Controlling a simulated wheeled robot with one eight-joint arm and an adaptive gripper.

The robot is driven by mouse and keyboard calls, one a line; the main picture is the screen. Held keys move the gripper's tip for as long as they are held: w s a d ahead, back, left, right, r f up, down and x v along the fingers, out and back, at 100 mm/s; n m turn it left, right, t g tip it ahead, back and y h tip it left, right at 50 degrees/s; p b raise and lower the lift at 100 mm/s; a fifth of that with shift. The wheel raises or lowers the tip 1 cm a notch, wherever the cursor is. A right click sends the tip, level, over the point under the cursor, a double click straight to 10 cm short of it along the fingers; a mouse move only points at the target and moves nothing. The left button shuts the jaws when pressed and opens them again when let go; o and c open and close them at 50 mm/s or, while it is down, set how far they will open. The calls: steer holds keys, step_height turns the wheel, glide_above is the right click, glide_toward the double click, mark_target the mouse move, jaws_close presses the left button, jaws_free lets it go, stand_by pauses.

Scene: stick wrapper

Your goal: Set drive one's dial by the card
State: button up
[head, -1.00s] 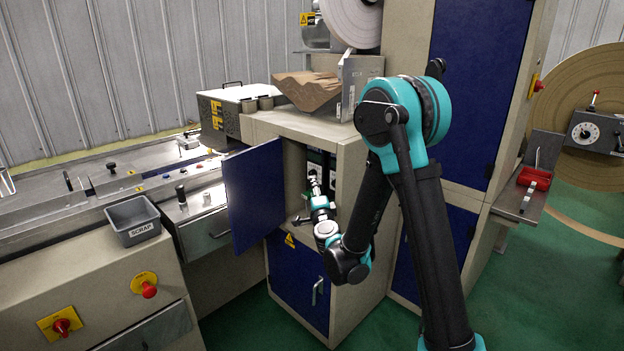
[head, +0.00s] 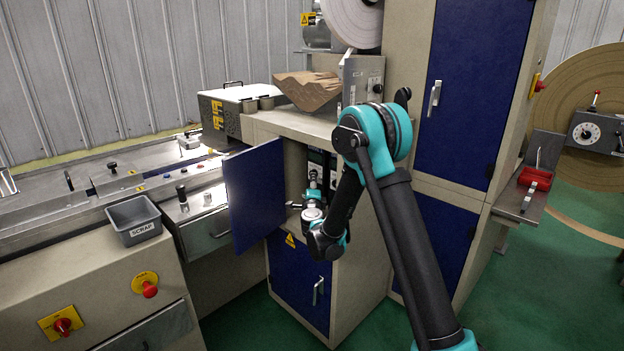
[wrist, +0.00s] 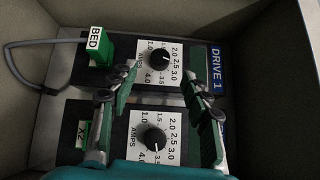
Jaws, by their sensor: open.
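In the wrist view, drive one (wrist: 129,57) is a dark unit with a blue "DRIVE 1" label (wrist: 216,68) at its right. I cannot read the pointer surely. My gripper (wrist: 160,72) is open, its fingers spread to the left and right of the dials, with nothing between them. A second black dial (wrist: 154,141) sits below on a like scale. In the head view, my gripper (head: 316,192) is inside the open cabinet, partly hidden. I see no card that I can read.
A green plug marked BED (wrist: 97,45) with a grey cable stands left of drive one's dial; a green X2 plug (wrist: 83,134) is below. Cabinet walls enclose the drives closely. The blue cabinet door (head: 255,195) hangs open at left. A grey scrap bin (head: 134,220) stands farther left.

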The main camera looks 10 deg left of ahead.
steer(key=w, duration=0.6)
steer(key=shift+a, duration=0.35)
steer(key=shift+r, duration=0.1)
jaws_close()
